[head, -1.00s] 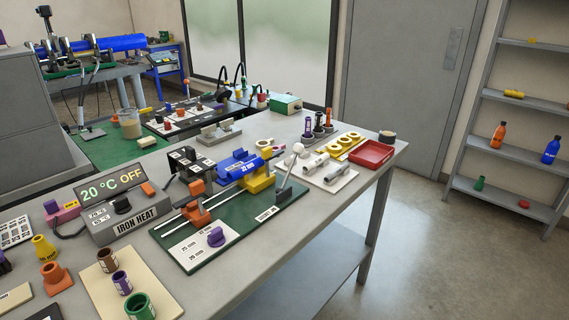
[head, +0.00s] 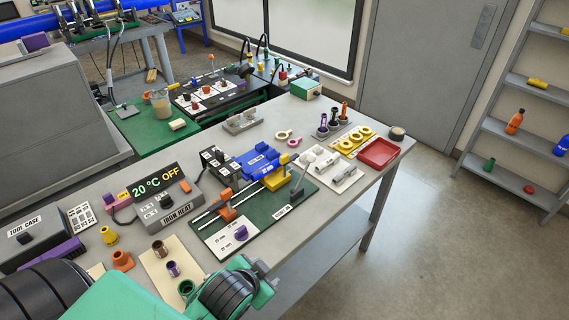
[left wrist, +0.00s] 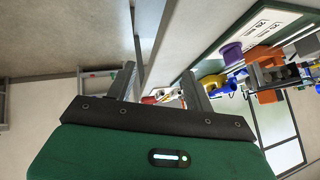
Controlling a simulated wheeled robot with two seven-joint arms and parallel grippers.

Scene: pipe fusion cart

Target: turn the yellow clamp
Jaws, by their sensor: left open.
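The yellow clamp (head: 277,178) stands on the green base board (head: 262,214), at the right end of the rails, beside the blue block (head: 258,160). An orange clamp (head: 227,208) sits on the rails nearer to me, with a purple knob (head: 241,232) in front. In the left wrist view the yellow clamp (left wrist: 212,86) shows partly, past the orange clamp (left wrist: 264,78). My left gripper (left wrist: 158,80) is open, its fingers empty and apart from the clamp. In the head view my left arm reaches in at the bottom; its fingers are not clear there. My right gripper is out of view.
The iron heater box (head: 168,212) stands left of the board. A white tray with pipe pieces (head: 338,178) and a red tray (head: 379,153) lie further right. The table's front edge is open.

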